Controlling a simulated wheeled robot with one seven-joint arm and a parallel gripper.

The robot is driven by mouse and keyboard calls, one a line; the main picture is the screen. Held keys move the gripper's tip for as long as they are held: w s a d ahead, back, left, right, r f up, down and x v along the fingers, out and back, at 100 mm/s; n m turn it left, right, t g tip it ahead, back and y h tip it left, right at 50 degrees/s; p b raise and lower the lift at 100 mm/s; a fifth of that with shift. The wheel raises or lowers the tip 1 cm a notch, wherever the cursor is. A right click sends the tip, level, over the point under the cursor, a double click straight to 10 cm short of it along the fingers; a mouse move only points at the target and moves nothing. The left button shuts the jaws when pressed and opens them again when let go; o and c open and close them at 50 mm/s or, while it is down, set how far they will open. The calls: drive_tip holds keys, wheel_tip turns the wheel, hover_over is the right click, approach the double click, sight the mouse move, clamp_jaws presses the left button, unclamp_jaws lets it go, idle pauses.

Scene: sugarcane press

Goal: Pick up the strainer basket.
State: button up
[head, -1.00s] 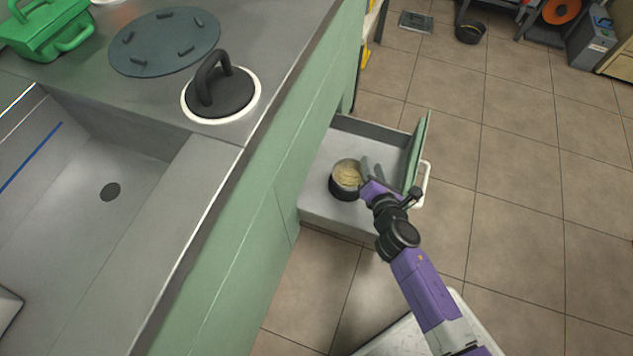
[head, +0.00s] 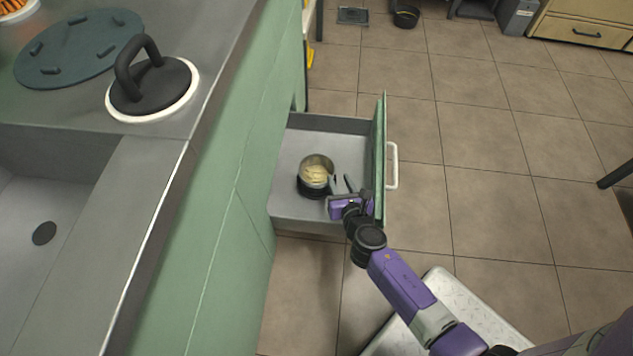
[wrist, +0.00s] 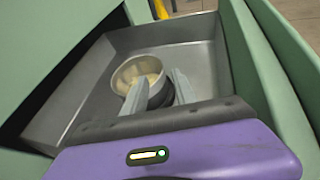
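The strainer basket (head: 316,170) appears to be the small round cup with a metal rim, a dark lower part and pale material inside. It stands upright in the open drawer (head: 290,205). My gripper (head: 342,181) is inside the drawer, just right of the basket, with its two grey fingers apart and nothing held. In the wrist view, the basket (wrist: 140,71) is beyond the open fingers of my gripper (wrist: 158,84), and the left finger covers part of it. Whether a finger touches the basket cannot be told.
The green drawer front (head: 379,155) with a white handle (head: 392,165) stands close to the right of my gripper. The green cabinet (head: 215,190) and steel counter are on the left. A black-handled lid (head: 150,85) lies on the counter. Tiled floor is open at right.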

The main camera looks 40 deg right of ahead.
sight(331, 164)
drive_tip(key=shift+b+x, duration=0.75)
drive_tip(key=shift+x, duration=3)
clamp_jaws()
drive_tip(key=shift+s+f, duration=0.1)
